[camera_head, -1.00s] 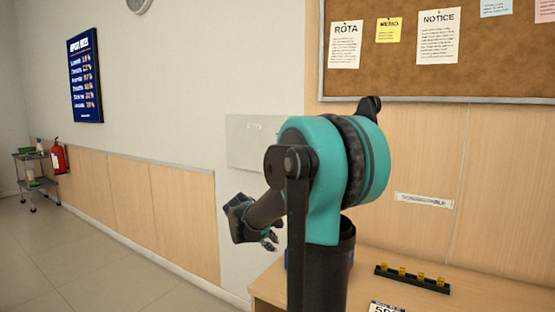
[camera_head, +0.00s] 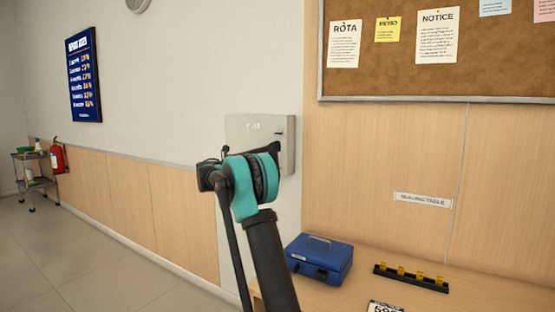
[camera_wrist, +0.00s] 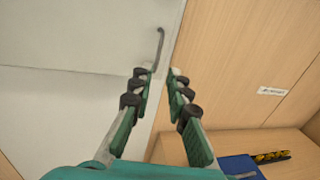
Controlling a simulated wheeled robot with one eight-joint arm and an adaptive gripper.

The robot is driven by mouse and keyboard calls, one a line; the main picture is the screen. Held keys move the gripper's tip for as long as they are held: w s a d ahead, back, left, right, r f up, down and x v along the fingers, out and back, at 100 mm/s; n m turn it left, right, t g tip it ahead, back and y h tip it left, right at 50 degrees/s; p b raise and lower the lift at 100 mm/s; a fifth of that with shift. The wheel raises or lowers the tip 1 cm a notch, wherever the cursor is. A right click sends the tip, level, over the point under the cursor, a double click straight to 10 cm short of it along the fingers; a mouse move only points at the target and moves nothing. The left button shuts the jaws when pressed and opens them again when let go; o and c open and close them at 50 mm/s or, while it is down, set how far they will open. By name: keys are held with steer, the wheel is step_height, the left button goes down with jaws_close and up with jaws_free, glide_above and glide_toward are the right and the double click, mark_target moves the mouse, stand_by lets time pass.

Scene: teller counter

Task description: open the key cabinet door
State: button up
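The key cabinet (camera_head: 258,126) is a pale grey box on the wall, and its door looks shut in the head view. My arm covers its lower part. In the wrist view the pale door (camera_wrist: 85,30) fills the upper left, with a thin grey bar handle (camera_wrist: 160,46) near its right edge. My gripper (camera_wrist: 160,76) is open and empty. Its two fingers point toward the handle, whose lower end shows just beyond the gap between the fingertips. The fingers look apart from the handle. In the head view my gripper is largely hidden behind my arm.
A blue cash box (camera_head: 322,262) sits on the wooden counter (camera_head: 480,300) below right of the cabinet. A black rack with yellow pieces (camera_head: 412,278) lies farther right. A corkboard (camera_head: 420,75) hangs on the wood wall.

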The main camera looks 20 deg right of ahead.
steer(key=x, duration=1.6)
steer(key=shift+d, duration=0.35)
jaws_close()
